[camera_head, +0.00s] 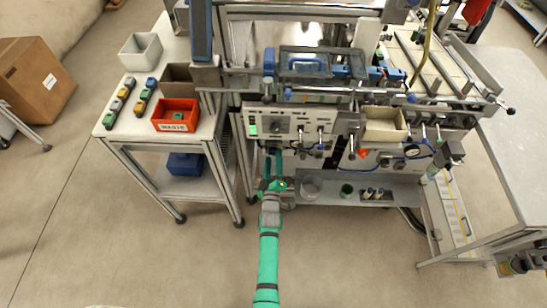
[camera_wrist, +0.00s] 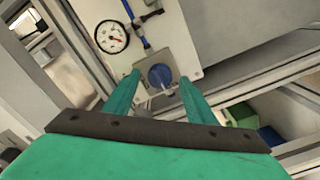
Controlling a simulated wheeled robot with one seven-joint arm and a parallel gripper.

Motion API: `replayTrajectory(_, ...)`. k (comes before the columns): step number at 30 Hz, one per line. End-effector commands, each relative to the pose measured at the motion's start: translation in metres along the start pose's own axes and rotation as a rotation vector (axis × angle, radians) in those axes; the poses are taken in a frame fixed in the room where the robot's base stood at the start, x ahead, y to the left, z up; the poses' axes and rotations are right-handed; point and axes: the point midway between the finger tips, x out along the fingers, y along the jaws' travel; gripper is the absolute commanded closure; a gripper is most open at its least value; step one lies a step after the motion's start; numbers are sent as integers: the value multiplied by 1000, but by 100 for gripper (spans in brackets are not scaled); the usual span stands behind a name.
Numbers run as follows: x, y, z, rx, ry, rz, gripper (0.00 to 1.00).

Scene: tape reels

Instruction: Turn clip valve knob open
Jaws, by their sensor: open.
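The clip valve knob is a round blue knob (camera_wrist: 160,76) on a light panel, seen in the wrist view. My gripper (camera_wrist: 160,82) has its two green fingers apart, one on each side of the knob in the picture. I cannot tell whether the fingers touch the knob or how deep they reach around it. In the head view my green arm reaches up to the machine's front, and my gripper (camera_head: 274,160) is at the lower left of the control panel (camera_head: 290,125). The knob is hidden there.
A pressure gauge (camera_wrist: 112,37) sits up and left of the knob, with a blue fitting beside it. A lower shelf (camera_head: 330,190) with small cups is right of my arm. A side table (camera_head: 143,133) with a red bin (camera_head: 175,116) stands left. The front floor is clear.

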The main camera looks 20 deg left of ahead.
Motion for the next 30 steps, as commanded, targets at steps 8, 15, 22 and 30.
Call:
replayTrajectory(8, 14, 0, 0, 0, -1, 0, 49)
replayTrajectory(15, 14, 0, 0, -1, -1, 0, 49)
replayTrajectory(22, 14, 0, 0, 0, -1, 0, 90)
replayTrajectory(30, 14, 0, 0, 23, -1, 0, 90)
